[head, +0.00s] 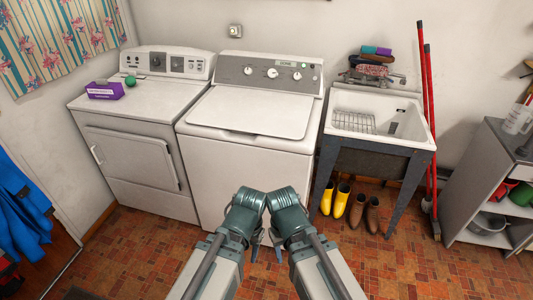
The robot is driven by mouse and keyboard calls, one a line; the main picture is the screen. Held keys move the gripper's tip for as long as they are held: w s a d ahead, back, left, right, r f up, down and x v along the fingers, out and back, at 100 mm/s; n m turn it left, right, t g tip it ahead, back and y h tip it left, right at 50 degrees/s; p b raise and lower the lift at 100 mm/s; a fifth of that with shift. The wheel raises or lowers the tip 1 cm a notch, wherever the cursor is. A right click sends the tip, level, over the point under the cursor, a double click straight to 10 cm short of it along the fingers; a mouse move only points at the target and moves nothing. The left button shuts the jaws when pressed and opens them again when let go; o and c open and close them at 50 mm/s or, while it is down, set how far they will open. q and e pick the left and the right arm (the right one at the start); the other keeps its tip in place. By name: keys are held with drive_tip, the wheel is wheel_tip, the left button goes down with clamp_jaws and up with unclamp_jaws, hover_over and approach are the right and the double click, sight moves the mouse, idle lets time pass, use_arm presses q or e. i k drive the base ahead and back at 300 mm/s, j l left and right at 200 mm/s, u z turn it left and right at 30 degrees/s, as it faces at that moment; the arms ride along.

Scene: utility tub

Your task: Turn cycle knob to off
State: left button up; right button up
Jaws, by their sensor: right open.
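The white top-load washer (250,112) stands in the middle. Its grey control panel (235,66) carries several round light knobs, among them a left knob (248,70), a middle knob (272,73) and a right knob (297,76). I cannot read which is the cycle knob or where any pointer stands. My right gripper (277,244) is open and empty, low in front of the washer and well apart from the panel. My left gripper (256,244) is close beside it, mostly hidden by its own arm; its jaw state is unclear.
A white dryer (130,140) stands left, with a dial panel, a purple box (105,91) and a green ball (130,80) on top. A utility tub (378,115) stands right, above yellow boots (342,199) and brown boots (372,214). The washer lid is closed and clear.

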sight(272, 73)
drive_tip(key=i+l+z, duration=0.1)
drive_tip(key=i+l, duration=0.6)
drive_tip(key=i+l+z, duration=0.1)
drive_tip(key=i+l, duration=0.5)
drive_tip(key=i, duration=0.15)
